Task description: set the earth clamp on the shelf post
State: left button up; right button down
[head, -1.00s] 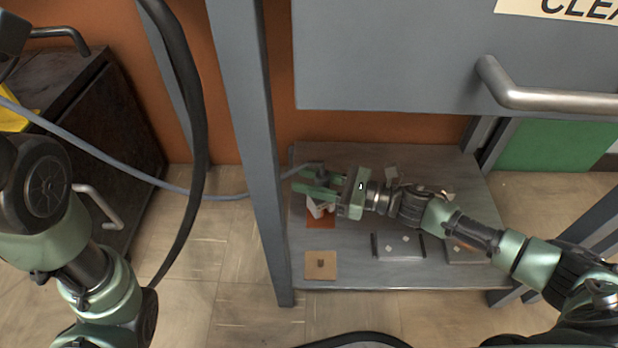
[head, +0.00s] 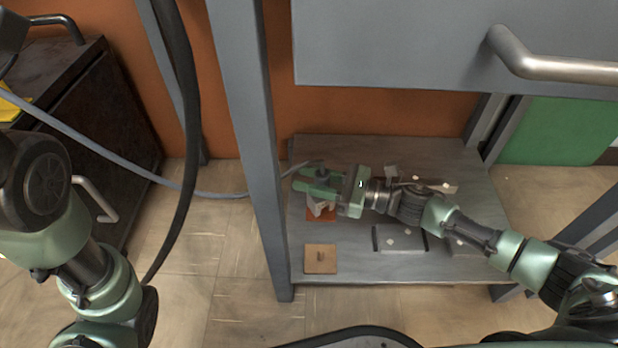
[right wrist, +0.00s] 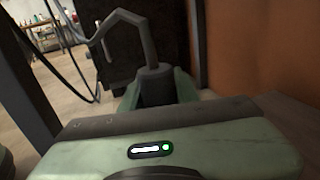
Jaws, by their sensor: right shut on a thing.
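The earth clamp (head: 322,171) shows as a small dark grey piece with a cable, between the fingers of my right gripper (head: 312,184). The gripper is shut on it, low above the left part of the lower shelf. In the right wrist view the held piece (right wrist: 155,82) is a dark upright cylinder with a bent grey cable end; its lower part is hidden. The grey shelf post (head: 247,150) stands upright just left of the gripper, apart from the clamp. My left arm comes in at the left, but its gripper is not clearly in view.
The grey cable (head: 100,155) runs left from the clamp past the post. On the shelf board (head: 350,272) lie an orange square (head: 320,214), a tan square block (head: 320,258) and a dark tray (head: 400,240).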

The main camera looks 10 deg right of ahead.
jog(key=shift+f, duration=0.2)
jog(key=c, duration=1)
grip_release()
jog(key=shift+o, duration=0.2)
